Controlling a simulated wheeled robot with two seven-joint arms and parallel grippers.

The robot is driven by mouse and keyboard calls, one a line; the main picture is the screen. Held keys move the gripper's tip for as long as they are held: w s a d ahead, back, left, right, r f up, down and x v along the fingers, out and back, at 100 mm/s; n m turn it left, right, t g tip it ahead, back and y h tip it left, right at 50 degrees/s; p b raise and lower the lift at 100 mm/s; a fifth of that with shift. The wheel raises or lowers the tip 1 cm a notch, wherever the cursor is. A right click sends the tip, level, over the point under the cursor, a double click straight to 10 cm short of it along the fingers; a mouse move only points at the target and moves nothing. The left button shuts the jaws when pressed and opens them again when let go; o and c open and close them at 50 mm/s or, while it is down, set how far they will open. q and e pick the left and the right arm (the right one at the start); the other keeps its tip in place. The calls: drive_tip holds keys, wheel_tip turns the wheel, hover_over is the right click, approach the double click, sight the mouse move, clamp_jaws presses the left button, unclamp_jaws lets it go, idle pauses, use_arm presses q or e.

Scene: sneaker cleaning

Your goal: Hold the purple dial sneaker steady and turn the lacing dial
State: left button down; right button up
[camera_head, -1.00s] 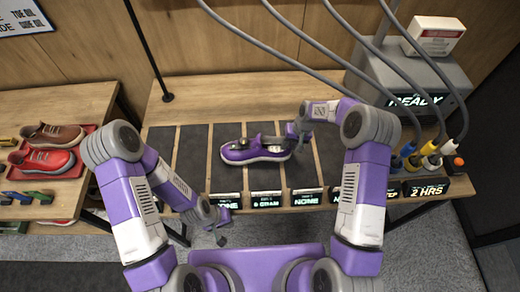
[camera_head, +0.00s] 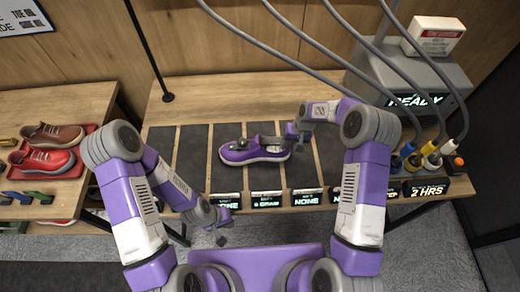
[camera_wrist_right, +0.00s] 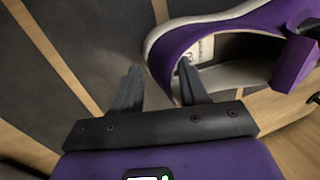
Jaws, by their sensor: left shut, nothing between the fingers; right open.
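The purple sneaker (camera_head: 240,156) with a white sole lies on the dark mat area of the bench, its heel end to the right. My right gripper (camera_head: 288,140) is open at the sneaker's right end. In the right wrist view, its fingers (camera_wrist_right: 160,85) are spread, and the right-hand finger overlaps the opening of the purple sneaker (camera_wrist_right: 165,48); contact cannot be told. The lacing dial is not clearly distinguishable. My left gripper (camera_head: 222,230) is shut and empty, hanging low in front of the bench, apart from the sneaker.
Small lit signs (camera_head: 266,201) line the bench's front edge. A grey machine reading READY (camera_head: 415,100) stands at right, with cables and colored plugs (camera_head: 430,162). A side table at left holds a red shoe (camera_head: 48,160) and a brown shoe (camera_head: 54,135). Mat strips left of the sneaker are bare.

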sight(257, 141)
drive_tip(key=shift+d, duration=0.1)
